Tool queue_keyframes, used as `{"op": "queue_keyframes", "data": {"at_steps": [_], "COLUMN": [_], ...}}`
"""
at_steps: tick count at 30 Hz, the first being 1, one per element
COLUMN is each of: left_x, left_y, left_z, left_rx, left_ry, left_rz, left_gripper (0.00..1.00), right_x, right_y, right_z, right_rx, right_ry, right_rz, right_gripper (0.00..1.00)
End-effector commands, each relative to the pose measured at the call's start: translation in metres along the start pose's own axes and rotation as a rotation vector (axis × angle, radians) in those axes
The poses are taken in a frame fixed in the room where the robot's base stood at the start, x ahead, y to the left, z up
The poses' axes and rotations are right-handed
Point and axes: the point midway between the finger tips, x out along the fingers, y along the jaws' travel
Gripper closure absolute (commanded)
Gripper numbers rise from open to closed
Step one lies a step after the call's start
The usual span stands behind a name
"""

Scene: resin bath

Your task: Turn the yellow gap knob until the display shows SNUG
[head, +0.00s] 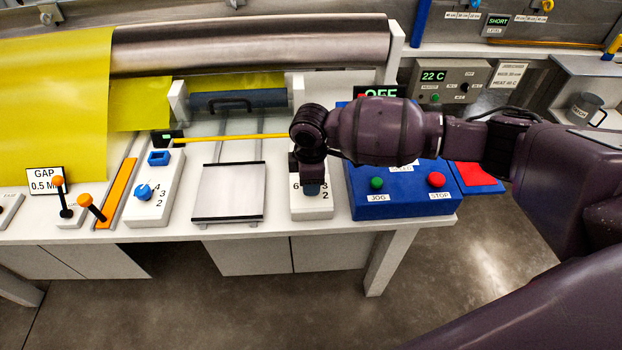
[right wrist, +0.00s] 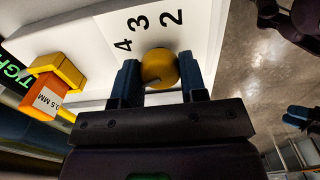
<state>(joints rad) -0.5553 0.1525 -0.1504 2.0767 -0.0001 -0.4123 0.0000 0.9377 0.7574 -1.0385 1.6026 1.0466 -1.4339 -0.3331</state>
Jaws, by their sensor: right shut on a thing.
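The yellow gap knob (right wrist: 160,68) is round, with a grey pointer mark, on a white panel marked 4, 3 and 2. My right gripper (right wrist: 160,82) is shut on it, one blue finger on each side. In the head view my right gripper (head: 312,188) points down on the right white block (head: 311,207) and hides the knob. The display (right wrist: 12,76) is cut off at the left edge of the wrist view; its green letters read "TIGH". Small blue shapes (right wrist: 302,116) at the right edge may be my left gripper's fingers; their state is unclear.
A blue control box (head: 405,205) with green and red buttons is just right of the gripper. A second white block with a blue knob (head: 145,191) stands left, past a grey plate (head: 229,190).

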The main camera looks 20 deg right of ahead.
Motion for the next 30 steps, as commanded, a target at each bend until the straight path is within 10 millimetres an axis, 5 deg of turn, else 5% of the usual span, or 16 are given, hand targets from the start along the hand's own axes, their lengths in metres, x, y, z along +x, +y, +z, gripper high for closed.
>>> {"op": "queue_keyframes", "data": {"at_steps": [6, 7, 12, 22, 30], "left_x": [-0.001, -0.001, -0.001, -0.001, -0.006], "left_y": [-0.001, -0.001, 0.0, 0.001, 0.0], "left_z": [0.0, 0.0, 0.0, -0.003, -0.015], "left_rx": [0.001, 0.001, 0.0, -0.008, -0.01], "left_ry": [0.0, 0.0, 0.0, 0.005, 0.025], "left_rz": [0.0, 0.0, -0.001, -0.002, -0.005], "left_gripper": [0.52, 0.52, 0.52, 0.52, 0.52], "right_x": [0.001, 0.001, 0.001, -0.005, -0.048], "right_y": [-0.001, -0.001, -0.001, 0.0, 0.001], "right_z": [0.0, 0.0, 0.0, 0.0, -0.001], "right_rx": [0.0, 0.0, 0.001, 0.001, 0.0], "right_ry": [0.0, 0.0, 0.0, 0.001, 0.003], "right_rz": [-0.001, -0.001, -0.001, 0.001, 0.006], "right_gripper": [0.85, 0.58, 0.36, 0.36, 0.36]}}
